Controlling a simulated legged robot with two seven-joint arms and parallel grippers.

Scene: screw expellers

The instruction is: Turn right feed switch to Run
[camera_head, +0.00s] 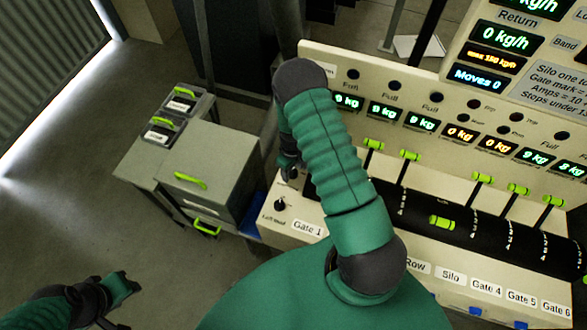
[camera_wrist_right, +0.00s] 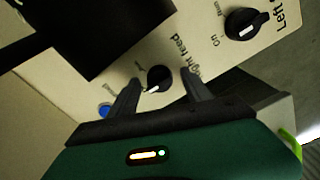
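The right feed switch (camera_wrist_right: 159,77) is a small round black knob with a white mark at its lower left, in the right wrist view. Part of its "Right feed" label shows beside it. My right gripper (camera_wrist_right: 162,80) is open, one finger on each side of the knob, with visible gaps. In the head view the right gripper (camera_head: 290,168) is small and dark at the panel's left end, and the right feed switch is hidden there. My left gripper (camera_head: 122,286) is at the lower left, away from the panel; its fingers are unclear.
The left feed knob (camera_wrist_right: 248,24) sits to the right in the right wrist view, and in the head view (camera_head: 281,205) near Gate 1. A blue button (camera_wrist_right: 104,110) is near my finger. A black box overhangs the panel. A grey cabinet (camera_head: 208,170) stands left of the panel.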

